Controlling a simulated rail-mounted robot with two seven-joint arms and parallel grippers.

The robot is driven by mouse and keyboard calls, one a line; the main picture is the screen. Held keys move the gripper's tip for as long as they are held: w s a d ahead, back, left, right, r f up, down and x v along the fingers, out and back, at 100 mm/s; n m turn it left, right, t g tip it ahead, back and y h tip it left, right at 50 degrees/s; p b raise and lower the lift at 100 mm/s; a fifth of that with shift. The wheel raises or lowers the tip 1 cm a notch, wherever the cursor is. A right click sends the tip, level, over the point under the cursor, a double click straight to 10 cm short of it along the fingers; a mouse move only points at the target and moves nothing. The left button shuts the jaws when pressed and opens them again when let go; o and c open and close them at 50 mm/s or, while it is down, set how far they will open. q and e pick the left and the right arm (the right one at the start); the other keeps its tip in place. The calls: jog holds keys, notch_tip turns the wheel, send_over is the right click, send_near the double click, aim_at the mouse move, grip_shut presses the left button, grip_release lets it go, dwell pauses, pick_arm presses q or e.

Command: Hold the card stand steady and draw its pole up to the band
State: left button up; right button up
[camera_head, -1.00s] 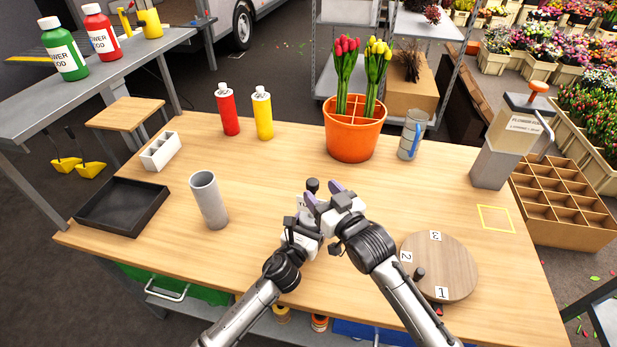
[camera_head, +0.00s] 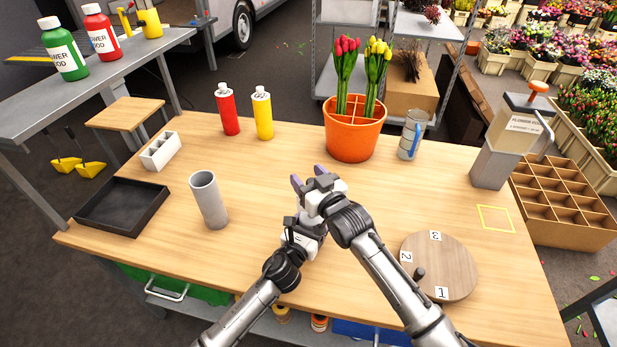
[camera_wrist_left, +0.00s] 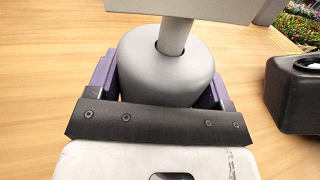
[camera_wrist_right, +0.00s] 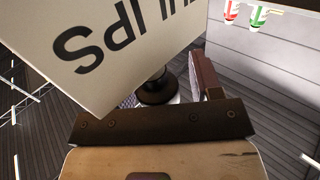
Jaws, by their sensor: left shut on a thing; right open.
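The card stand shows in the left wrist view as a round grey base (camera_wrist_left: 165,78) with a thin grey pole (camera_wrist_left: 176,36) rising from it and a card's lower edge above. My left gripper (camera_head: 303,222) is shut on the base, its purple fingers on either side. In the right wrist view the pale card (camera_wrist_right: 120,45) carries upside-down dark lettering. A dark round knob (camera_wrist_right: 157,86) sits beside it, between the fingers of my right gripper (camera_head: 309,178), which is open around it. No band can be made out on the pole. In the head view my grippers hide most of the stand.
A grey cylinder (camera_head: 208,200) and black tray (camera_head: 122,207) stand to the left. An orange pot (camera_head: 354,138) of tulips stands behind my grippers. A numbered turntable (camera_head: 450,265) is at the right, near my right arm. Wood between them is clear.

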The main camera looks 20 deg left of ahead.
grip_shut()
pick_arm(q)
jog(key=shift+f, duration=0.1)
pick_arm(e)
notch_tip(320, 180, up, 7)
dwell(0.6)
grip_release()
jog(key=shift+f, duration=0.1)
jog(key=v, duration=1.2)
dwell(0.4)
